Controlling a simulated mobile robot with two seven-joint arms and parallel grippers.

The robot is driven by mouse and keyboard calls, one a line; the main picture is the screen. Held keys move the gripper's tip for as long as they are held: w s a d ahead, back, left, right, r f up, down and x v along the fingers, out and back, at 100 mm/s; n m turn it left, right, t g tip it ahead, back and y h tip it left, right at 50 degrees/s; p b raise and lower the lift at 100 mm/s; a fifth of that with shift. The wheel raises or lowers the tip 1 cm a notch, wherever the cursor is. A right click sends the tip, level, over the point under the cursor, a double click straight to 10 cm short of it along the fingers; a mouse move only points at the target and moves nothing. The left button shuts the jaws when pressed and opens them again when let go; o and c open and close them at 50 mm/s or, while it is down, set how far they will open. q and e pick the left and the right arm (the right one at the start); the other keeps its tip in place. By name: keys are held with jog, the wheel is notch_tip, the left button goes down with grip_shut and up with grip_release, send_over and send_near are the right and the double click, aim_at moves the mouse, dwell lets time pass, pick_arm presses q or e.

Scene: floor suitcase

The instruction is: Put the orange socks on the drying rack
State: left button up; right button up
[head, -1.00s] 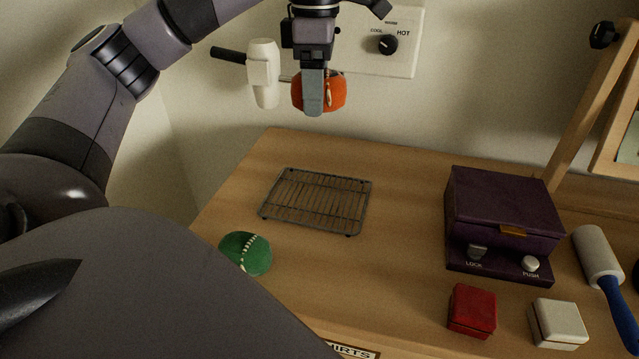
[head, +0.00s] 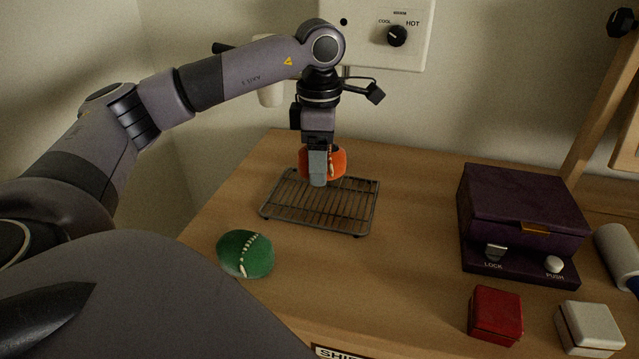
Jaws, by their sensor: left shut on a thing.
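The orange socks (head: 337,161), a rounded bundle with a pale stitched line, are held in my left gripper (head: 319,180). The gripper points straight down and is shut on the socks. They are over the back part of the drying rack (head: 345,220), a dark wire rack lying flat on the wooden top. I cannot tell whether the socks touch the wires. The gripper's fingers hide part of the socks. My right gripper is not in view.
A purple box (head: 520,205), a red box (head: 495,314) and a white box (head: 590,328) stand at the right. A dial panel (head: 385,40) is on the wall. The wood between rack and purple box is clear.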

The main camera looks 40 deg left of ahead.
aim_at(320, 196)
pick_arm(q)
jog(key=shift+f, duration=2.4)
jog(key=shift+f, duration=0.15)
jog(key=o, duration=1.1)
notch_tip(320, 196, up, 12)
jog(key=shift+r, duration=0.15)
jog(key=shift+d, duration=0.1)
